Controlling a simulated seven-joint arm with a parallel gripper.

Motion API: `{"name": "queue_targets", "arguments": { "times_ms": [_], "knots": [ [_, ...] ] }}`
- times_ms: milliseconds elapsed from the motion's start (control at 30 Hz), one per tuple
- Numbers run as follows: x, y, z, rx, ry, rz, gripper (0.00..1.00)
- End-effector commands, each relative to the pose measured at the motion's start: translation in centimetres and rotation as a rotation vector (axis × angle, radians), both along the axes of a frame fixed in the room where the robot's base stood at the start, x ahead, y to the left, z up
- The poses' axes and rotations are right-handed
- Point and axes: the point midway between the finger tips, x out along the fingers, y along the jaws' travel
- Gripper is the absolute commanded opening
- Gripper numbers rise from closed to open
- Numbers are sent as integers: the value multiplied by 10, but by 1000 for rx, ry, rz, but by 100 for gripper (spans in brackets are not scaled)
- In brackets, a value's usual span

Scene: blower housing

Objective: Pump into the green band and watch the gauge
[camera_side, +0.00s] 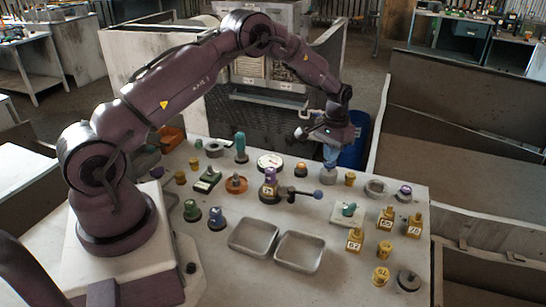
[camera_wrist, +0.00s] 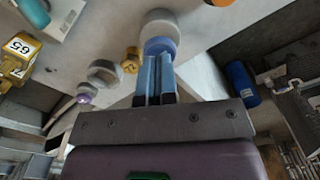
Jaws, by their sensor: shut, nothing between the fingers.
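A round white gauge (camera_side: 270,160) lies on the table in the side view; its needle and any green band are too small to read. Which part is the pump I cannot tell for sure. My gripper (camera_side: 330,158) points down, right of the gauge and behind the lever. In the wrist view my gripper's blue fingers (camera_wrist: 158,75) are together and empty. A pale round part with a blue ring (camera_wrist: 160,45) is just beyond the fingertips; contact is unclear.
Two grey metal trays (camera_side: 231,244) sit at the table's front. Several yellow numbered weights (camera_side: 386,219) stand at the right, with a grey ring (camera_side: 376,188) behind them. Small knobs and fittings crowd the left. A blue bin (camera_side: 355,140) stands beyond the back edge.

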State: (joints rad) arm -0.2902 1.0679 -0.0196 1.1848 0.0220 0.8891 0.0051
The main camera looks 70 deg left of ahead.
Motion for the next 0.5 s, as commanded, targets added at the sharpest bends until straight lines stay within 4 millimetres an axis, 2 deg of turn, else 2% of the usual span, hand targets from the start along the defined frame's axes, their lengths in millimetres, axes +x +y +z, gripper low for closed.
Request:
{"name": "queue_targets", "arguments": {
  "times_ms": [500],
  "knots": [
    [0,0,-14,0,0,0,0]
  ]
}}
